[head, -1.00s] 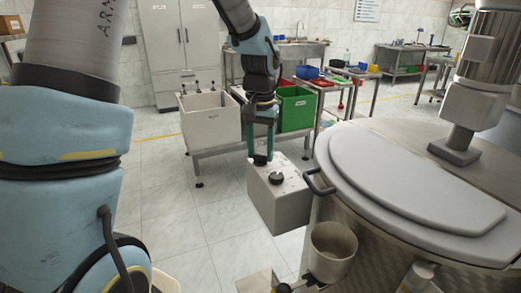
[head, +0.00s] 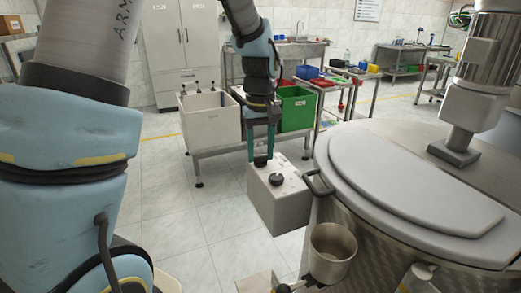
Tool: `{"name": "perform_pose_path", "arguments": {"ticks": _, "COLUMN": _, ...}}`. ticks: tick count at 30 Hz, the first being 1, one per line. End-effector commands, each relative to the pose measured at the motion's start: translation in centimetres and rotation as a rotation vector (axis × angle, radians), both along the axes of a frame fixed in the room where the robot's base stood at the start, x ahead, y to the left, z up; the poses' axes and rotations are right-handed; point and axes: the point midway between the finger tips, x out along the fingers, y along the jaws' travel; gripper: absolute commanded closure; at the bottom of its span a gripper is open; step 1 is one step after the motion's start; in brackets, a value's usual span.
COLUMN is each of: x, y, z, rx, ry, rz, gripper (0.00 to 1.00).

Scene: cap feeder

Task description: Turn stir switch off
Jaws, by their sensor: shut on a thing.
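A grey control box (head: 284,206) with two dark knobs on top stands beside the large steel vessel (head: 338,212). My gripper (head: 261,155) points down at the box top, with its teal fingers on either side of the far knob (head: 260,161), shut on it. The near knob (head: 276,180) is free, in front and to the right of the gripper. Labels on the box are too small to read, so I cannot tell which knob is the stir switch. The knob's exact turn angle is hard to see.
A steel cup (head: 331,252) hangs on the vessel's front side, and a dark handle (head: 317,184) sits close right of the box. A white bin (head: 211,121) and a green bin (head: 297,109) stand behind on a bench. The floor left of the box is clear.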

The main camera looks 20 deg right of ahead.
Motion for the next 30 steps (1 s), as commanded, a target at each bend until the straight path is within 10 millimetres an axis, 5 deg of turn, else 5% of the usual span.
{"name": "perform_pose_path", "arguments": {"ticks": 30, "x": 0.1, "y": 0.0, "z": 0.25, "rx": -0.001, "ry": -0.003, "rz": 0.85, "gripper": 1.0}}
